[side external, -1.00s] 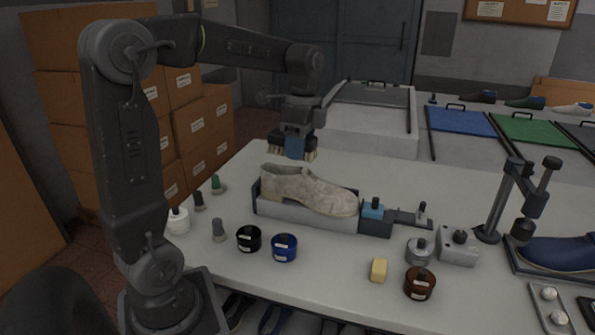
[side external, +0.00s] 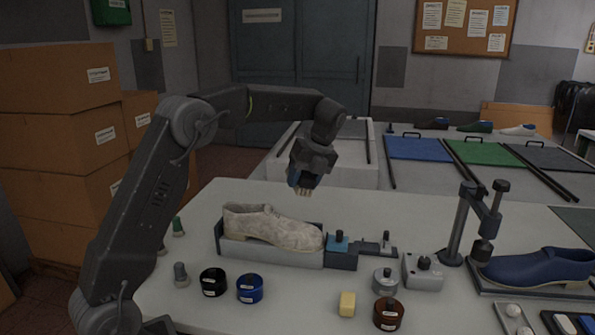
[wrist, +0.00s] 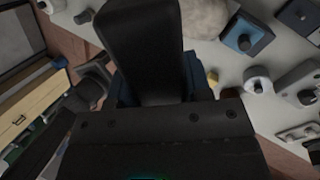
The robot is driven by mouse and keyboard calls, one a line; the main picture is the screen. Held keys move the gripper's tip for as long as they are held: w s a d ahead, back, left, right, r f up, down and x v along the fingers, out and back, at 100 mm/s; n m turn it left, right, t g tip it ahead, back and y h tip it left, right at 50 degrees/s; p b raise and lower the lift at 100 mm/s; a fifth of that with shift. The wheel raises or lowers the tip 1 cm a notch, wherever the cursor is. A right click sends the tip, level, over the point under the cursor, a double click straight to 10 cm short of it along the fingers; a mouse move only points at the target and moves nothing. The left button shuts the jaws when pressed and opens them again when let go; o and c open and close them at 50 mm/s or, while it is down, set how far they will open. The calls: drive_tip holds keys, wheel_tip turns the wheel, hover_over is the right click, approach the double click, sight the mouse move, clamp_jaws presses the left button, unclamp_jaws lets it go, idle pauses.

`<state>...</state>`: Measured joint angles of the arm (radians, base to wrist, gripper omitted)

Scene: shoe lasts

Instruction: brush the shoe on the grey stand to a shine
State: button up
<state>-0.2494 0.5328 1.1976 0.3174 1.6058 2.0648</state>
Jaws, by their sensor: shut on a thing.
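A pale, blotchy cream shoe (side external: 272,228) sits on the grey stand (side external: 268,252), its toe to the right. My gripper (side external: 307,176) is shut on a brush (side external: 303,189) with a dark blue body and light bristles pointing down. The brush hangs tilted above and behind the shoe's toe end, with a gap visible in the side view. In the wrist view part of the pale shoe (wrist: 205,14) shows at the top; my dark gripper parts hide most of the brush.
A blue-topped block (side external: 339,243) adjoins the stand's right end. Black (side external: 213,283), blue (side external: 250,289) and brown (side external: 388,314) jars and a yellow block (side external: 347,304) stand in front. A post fixture (side external: 462,225) and a blue shoe (side external: 537,267) are at right. The table behind the shoe is clear.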

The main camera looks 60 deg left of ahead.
sight(280, 219)
wheel_tip(280, 219, down, 2)
drive_tip(key=shift+s+a+f, duration=0.1)
drive_tip(key=shift+f, duration=0.15)
drive_tip(key=shift+s+a+f, duration=0.45)
drive_tip(key=shift+f, duration=0.35)
drive_tip(key=shift+s+a+f, duration=0.5)
drive_tip(key=shift+f, duration=0.35)
drive_tip(key=shift+s+a+f, duration=0.45)
drive_tip(key=shift+f, duration=0.35)
drive_tip(key=shift+x, duration=1)
